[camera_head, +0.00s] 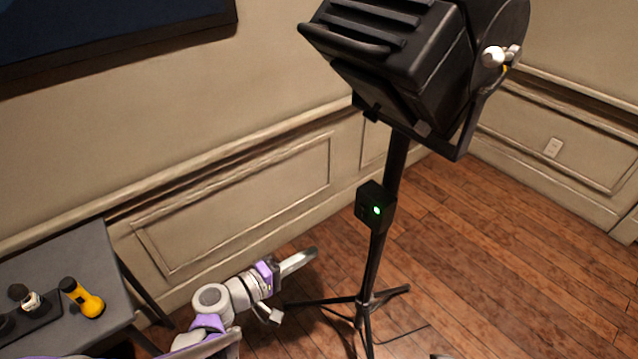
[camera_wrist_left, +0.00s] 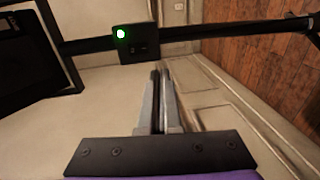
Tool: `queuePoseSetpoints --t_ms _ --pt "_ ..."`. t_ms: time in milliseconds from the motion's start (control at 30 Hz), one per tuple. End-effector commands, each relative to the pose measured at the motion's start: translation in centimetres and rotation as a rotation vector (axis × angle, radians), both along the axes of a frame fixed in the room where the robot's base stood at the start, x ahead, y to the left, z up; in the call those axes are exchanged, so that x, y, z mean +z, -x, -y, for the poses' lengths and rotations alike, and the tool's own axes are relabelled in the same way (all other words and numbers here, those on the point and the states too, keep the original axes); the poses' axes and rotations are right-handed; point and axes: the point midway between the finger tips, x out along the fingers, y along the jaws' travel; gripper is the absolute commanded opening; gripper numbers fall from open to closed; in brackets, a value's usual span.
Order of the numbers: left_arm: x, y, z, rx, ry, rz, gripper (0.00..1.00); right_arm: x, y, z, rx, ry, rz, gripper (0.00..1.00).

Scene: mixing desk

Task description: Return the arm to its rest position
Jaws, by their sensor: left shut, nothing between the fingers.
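My left gripper (camera_head: 298,262) reaches in from the bottom left in the head view, at the end of my white and purple arm. Its fingers are together and empty, left of the lamp stand's pole and apart from it in that view. The left wrist view also shows the shut fingers (camera_wrist_left: 161,80), pointing toward a black box (camera_wrist_left: 138,43) with a lit green light. In the head view this box (camera_head: 375,207) is fixed on the black stand (camera_head: 378,260). My right gripper cannot be made out.
A large black studio lamp (camera_head: 410,60) tops the stand, whose tripod legs spread on the wooden floor (camera_head: 480,260). A grey table (camera_head: 75,255) at left holds a yellow flashlight (camera_head: 85,298) and a dark tray with items. Paneled walls stand behind; floor at right is clear.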

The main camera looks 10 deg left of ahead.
Motion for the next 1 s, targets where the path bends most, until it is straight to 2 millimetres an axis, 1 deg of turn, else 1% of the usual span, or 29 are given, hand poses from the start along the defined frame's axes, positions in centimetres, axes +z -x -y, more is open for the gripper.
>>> queuePoseSetpoints --t_ms 167,267,367,467,500,567,600,667,733,800,900,1000 --pt "0.2 0.3 0.2 -0.008 -0.021 -0.004 0.0 0.2 0.0 0.0 0.0 0.0 0.001 0.6" --pt "0.6 1.4 0.8 -0.036 -0.108 -0.023 0.0 1.1 -0.1 0.0 0.0 0.0 0.003 0.6" --pt "1.0 3.6 1.3 -0.085 -0.278 -0.058 0.0 2.5 -0.2 0.0 0.0 0.0 0.008 0.6" --pt "1.3 6.7 1.1 -0.144 -0.494 -0.096 0.0 4.1 -0.4 0.0 0.0 0.0 0.013 0.6" --pt "1.3 8.0 0.6 -0.165 -0.584 -0.111 0.0 4.8 -0.6 0.0 0.0 0.0 0.015 0.6" --pt "1.5 9.8 -0.3 -0.196 -0.718 -0.129 0.0 5.7 -0.7 0.0 0.0 0.0 0.019 0.6" --pt "1.7 11.0 -1.1 -0.213 -0.809 -0.14 0.0 6.4 -0.8 0.0 0.0 0.0 0.022 0.6" --pt "2.1 12.7 -2.5 -0.238 -0.942 -0.156 0.0 7.3 -1.1 0.0 0.0 0.0 0.026 0.6" --pt "2.7 14.5 -4.4 -0.259 -1.086 -0.167 0.0 8.3 -1.3 0.0 0.0 0.0 0.03 0.6" --pt "3.3 15.8 -6.1 -0.275 -1.21 -0.175 0.0 9.2 -1.5 0.0 0.0 0.0 0.035 0.6" --pt "4.1 17.2 -8.2 -0.288 -1.344 -0.18 0.0 10.1 -1.8 0.0 0.0 0.0 0.039 0.6" --pt "4.6 17.8 -9.4 -0.294 -1.425 -0.183 0.0 10.5 -1.9 0.0 0.0 0.0 0.042 0.6"
